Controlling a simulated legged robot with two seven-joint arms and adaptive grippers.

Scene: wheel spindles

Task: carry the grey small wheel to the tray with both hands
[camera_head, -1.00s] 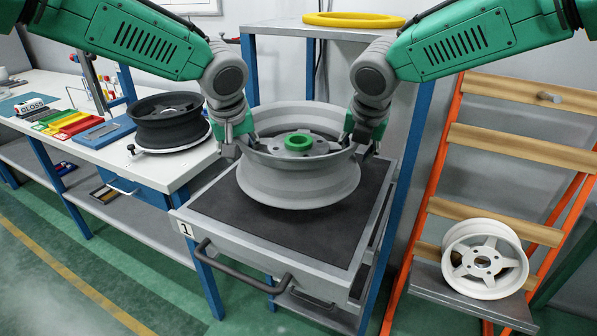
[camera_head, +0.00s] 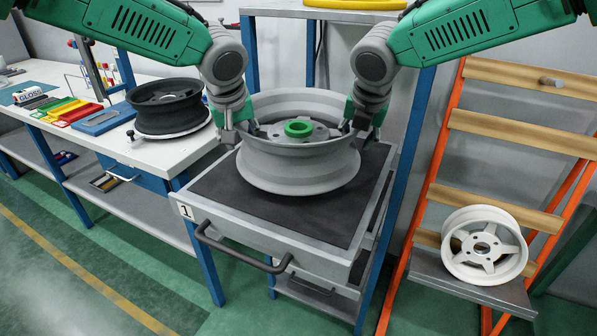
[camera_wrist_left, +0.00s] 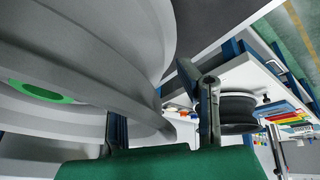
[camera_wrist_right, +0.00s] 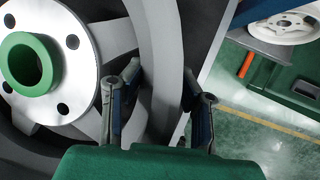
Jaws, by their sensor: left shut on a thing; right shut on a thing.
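The grey small wheel (camera_head: 300,168) lies flat over the black mat of the tray marked 1 (camera_head: 230,232), its green hub ring (camera_head: 298,129) facing up. Whether it rests on the mat or hangs slightly above it, I cannot tell. My left gripper (camera_head: 238,128) is shut on the wheel's left rim. In the left wrist view its fingers (camera_wrist_left: 163,118) straddle the rim. My right gripper (camera_head: 358,128) is shut on the right rim. In the right wrist view its fingers (camera_wrist_right: 160,105) stand on either side of the rim.
A black wheel (camera_head: 166,112) sits on the white workbench (camera_head: 85,140) at left, beside coloured bins. A white wheel (camera_head: 484,246) leans on the orange and wood rack (camera_head: 500,134) at right. A yellow ring (camera_head: 355,4) lies on the shelf behind. A dark handle (camera_head: 240,258) juts out from the tray's front.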

